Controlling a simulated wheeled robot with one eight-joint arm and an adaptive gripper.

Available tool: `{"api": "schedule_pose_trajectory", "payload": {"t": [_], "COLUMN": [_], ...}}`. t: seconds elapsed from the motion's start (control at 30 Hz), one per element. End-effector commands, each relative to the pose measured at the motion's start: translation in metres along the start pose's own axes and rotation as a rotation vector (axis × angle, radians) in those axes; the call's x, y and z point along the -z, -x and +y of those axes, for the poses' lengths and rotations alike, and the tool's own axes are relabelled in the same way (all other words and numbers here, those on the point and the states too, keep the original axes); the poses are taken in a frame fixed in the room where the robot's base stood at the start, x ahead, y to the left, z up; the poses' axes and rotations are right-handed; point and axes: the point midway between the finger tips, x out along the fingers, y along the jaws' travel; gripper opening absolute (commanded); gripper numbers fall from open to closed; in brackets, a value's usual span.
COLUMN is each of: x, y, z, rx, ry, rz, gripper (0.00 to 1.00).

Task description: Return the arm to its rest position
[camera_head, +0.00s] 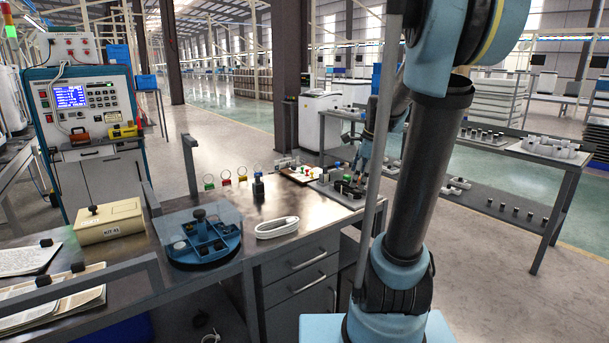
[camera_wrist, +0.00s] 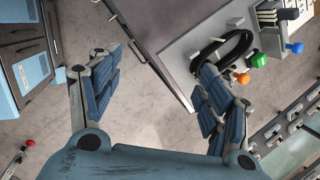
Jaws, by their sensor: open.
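My arm rises on the right side of the head view, and its links hide part of the scene behind them. My gripper (camera_head: 359,162) shows small and partly hidden behind the arm, near the right end of the workbench (camera_head: 285,240). In the wrist view my gripper (camera_wrist: 158,92) has its two blue padded fingers wide apart, with nothing held between them. Grey floor and a bench corner show between the fingers. The right finger overlaps the view of a plate (camera_wrist: 187,42) carrying a black loop (camera_wrist: 240,42).
Orange (camera_wrist: 243,79), green (camera_wrist: 259,60) and blue (camera_wrist: 295,47) knobs lie close to the right finger in the wrist view. A blue round tray (camera_head: 205,250), white coiled cable (camera_head: 277,228) and beige box (camera_head: 108,221) stand on the bench. Open floor (camera_head: 490,285) lies at right.

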Motion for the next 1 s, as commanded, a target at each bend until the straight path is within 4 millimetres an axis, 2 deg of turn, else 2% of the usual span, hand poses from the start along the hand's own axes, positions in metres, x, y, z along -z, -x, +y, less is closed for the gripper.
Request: {"api": "schedule_pose_trajectory", "payload": {"t": [0.03,0.1,0.37,0.6,0.8,1.0], "x": [0.0,0.002,0.011,0.025,0.04,0.053], "y": [0.002,0.003,0.003,-0.009,-0.025,-0.041], "z": [0.018,0.039,0.116,0.183,0.235,0.27], "rx": [-0.004,-0.01,-0.044,-0.087,-0.132,-0.172], "ry": [0.082,0.204,0.657,1.074,1.415,1.669], "rz": [0.008,0.019,0.055,0.077,0.088,0.089], "gripper": [0.71,0.71,0.71,0.71,0.71,0.71]}}
